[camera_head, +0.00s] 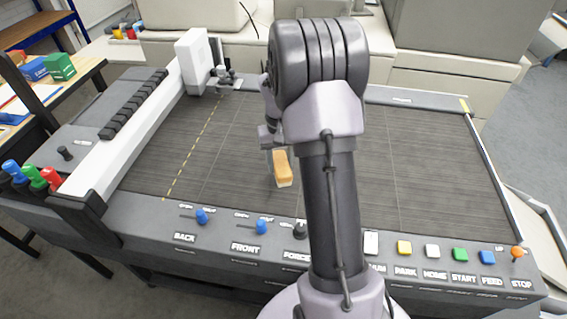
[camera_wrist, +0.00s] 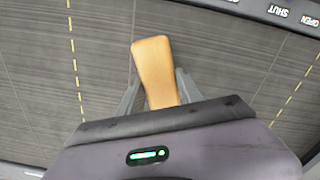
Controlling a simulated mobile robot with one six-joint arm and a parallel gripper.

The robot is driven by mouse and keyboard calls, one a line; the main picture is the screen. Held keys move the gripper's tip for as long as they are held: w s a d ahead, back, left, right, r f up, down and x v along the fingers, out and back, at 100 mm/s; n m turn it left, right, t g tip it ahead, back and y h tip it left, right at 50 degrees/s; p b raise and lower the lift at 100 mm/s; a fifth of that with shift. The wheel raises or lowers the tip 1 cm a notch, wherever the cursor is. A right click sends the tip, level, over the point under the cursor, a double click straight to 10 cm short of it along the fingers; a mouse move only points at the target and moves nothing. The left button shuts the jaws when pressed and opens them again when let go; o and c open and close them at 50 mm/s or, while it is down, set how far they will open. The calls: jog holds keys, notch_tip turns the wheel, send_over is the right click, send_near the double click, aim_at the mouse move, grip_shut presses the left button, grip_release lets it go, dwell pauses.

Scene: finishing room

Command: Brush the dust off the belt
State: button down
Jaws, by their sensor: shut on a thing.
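The belt (camera_head: 415,170) is a wide dark grey ribbed surface with a dashed yellow line on its left side. A brush (camera_head: 282,165) with an orange-tan wooden body and a pale lower edge is at the belt's middle, left of my arm. My gripper (camera_head: 271,142) is shut on it. In the wrist view the brush's wooden part (camera_wrist: 153,70) stands out between the two grey fingers. I cannot tell whether its pale edge touches the belt. I cannot make out any dust on the belt; my arm hides part of it.
A front panel carries blue knobs (camera_head: 202,216) and several coloured buttons, including a green one (camera_head: 460,254). A white beam (camera_head: 130,125) with a white head (camera_head: 194,62) runs along the belt's left side. A side table (camera_head: 62,95) stands left. The belt's right half is clear.

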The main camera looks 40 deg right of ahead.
jog(key=shift+r+p, duration=1.05)
jog(key=shift+r, duration=0.6)
